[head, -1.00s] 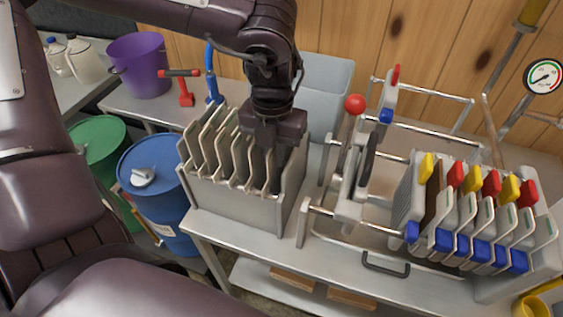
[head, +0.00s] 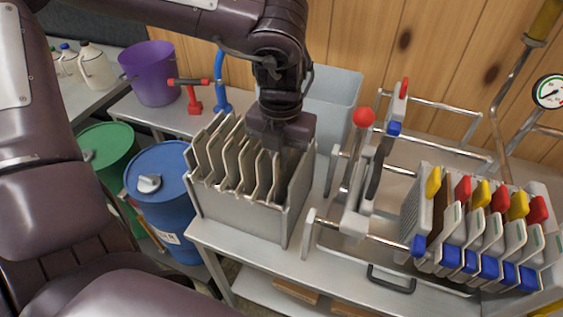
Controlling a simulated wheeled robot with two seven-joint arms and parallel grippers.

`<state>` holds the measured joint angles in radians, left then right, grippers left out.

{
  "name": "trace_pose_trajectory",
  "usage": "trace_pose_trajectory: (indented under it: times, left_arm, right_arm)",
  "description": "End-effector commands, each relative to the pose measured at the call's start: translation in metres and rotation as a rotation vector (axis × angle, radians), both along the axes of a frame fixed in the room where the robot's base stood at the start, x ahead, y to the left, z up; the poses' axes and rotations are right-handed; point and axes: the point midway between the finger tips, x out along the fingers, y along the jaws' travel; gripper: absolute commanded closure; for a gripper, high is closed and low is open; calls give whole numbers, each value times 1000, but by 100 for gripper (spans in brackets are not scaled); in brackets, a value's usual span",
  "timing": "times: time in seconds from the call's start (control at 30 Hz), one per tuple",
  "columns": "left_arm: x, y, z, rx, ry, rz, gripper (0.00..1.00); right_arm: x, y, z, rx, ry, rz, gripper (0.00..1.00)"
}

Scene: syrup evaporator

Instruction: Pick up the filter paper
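Several thin pale-grey sheets with wavy edges, which look like the filter papers (head: 228,165), stand upright in a grey open-topped box (head: 238,218) on the metal table. My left gripper (head: 286,165) points down over the right part of this box, at the right end of the row of sheets. Its fingers reach down to about the box's rim and are dark and partly hidden. I cannot tell whether they are apart or closed, or whether a sheet is between them. My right gripper is not in view.
Right of the box stands a filter press with a red-knobbed lever (head: 364,117), rails and several plates (head: 485,235) with coloured tabs. A pale-grey bin (head: 335,95) is behind the box. A blue drum (head: 160,190) and purple bucket (head: 150,75) are at left.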

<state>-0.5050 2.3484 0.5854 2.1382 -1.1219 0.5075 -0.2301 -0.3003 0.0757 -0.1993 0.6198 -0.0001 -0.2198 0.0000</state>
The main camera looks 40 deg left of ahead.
Motion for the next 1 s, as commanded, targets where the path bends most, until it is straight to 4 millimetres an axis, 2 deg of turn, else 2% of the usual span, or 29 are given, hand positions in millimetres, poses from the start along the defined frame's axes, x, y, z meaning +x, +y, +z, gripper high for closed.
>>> trace_pose_trajectory:
  times: [0.7, 0.8, 1.0]
  left_arm:
    - [1, 0, 149, 3, -4, 2, 100]
    - [0, 0, 165, 1, -3, 1, 100]
    - [0, 0, 180, 0, -1, 0, 100]
  right_arm:
    - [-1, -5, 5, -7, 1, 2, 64]
    - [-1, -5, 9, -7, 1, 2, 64]
    - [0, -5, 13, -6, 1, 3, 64]
